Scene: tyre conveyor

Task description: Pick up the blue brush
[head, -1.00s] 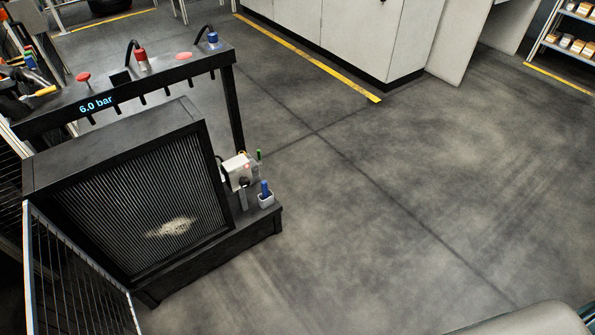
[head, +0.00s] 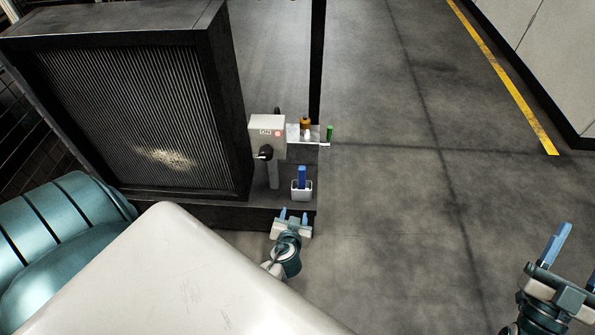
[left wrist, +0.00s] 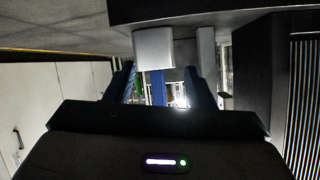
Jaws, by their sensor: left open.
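The blue brush (head: 302,176) stands upright in a small white cup (head: 301,194) on the ledge of the black unit; its lower part is hidden inside the cup. In the left wrist view, which looks upside down, the cup (left wrist: 153,47) and the blue brush (left wrist: 157,88) appear between the fingers. My left gripper (head: 293,215) is open and empty, just in front of and below the cup in the head view, apart from the brush. My right gripper (head: 576,252) is at the lower right, far from the brush, with fingers apart and partly cut off by the frame edge.
A grey switch box (head: 266,136) with a black knob stands behind the cup. A small shelf (head: 303,134) holds an orange-brown item and a green item (head: 329,133). The large black-framed grille (head: 135,115) fills the left. Open floor (head: 400,220) lies to the right.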

